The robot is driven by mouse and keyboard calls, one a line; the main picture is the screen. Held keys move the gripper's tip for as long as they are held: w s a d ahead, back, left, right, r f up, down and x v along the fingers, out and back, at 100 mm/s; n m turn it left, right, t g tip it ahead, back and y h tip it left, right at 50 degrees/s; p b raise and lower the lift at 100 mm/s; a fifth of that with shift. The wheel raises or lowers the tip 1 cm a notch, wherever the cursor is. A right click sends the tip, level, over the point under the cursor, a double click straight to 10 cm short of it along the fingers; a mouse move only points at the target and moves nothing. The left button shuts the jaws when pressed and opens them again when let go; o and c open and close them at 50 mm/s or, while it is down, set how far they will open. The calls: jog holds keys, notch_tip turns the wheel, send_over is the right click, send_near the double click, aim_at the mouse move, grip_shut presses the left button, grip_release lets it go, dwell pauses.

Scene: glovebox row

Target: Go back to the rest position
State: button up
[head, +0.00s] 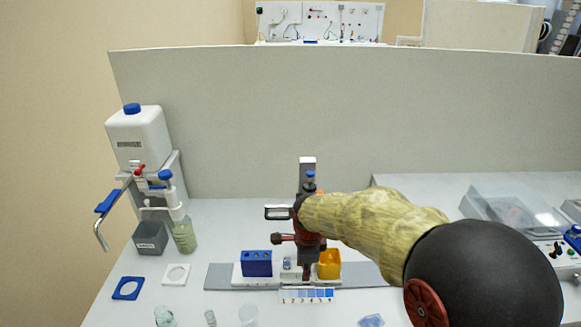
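My arm reaches in from the lower right, its forearm in a mottled yellow-brown covering. My gripper (306,262) points down over the middle of the bench, above or just behind a white base on a grey rail (225,272). A blue block with holes (257,263) stands to its left and a yellow cup (329,265) to its right. A small clear piece (287,263) is just left of the fingers. The fingertips are dark and small, and I cannot tell whether they are open, shut or touching anything. No marked rest place shows.
A white tank (139,137) on a stand, a green-tinted bottle (184,236) and a grey box (150,238) are at left. Blue (127,288) and white (176,274) square frames lie in front. Clear vessels (248,315) stand at the front edge. A grey partition (270,110) closes the back.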

jog(key=s+d+r+n+t, duration=0.1)
jog(key=s+d+r+n, duration=0.3)
jog(key=s+r+n, duration=0.2)
jog(key=s+d+r+n+t, duration=0.1)
jog(key=s+d+r+n, duration=0.3)
jog(key=s, duration=0.7)
jog(key=s+d+r+n+t, duration=0.1)
jog(key=s+d+r+n, duration=0.2)
jog(key=s+r+n, duration=0.5)
jog(key=shift+s+d+r, duration=0.15)
jog(key=shift+s+d, duration=0.25)
jog(key=shift+s, duration=0.1)
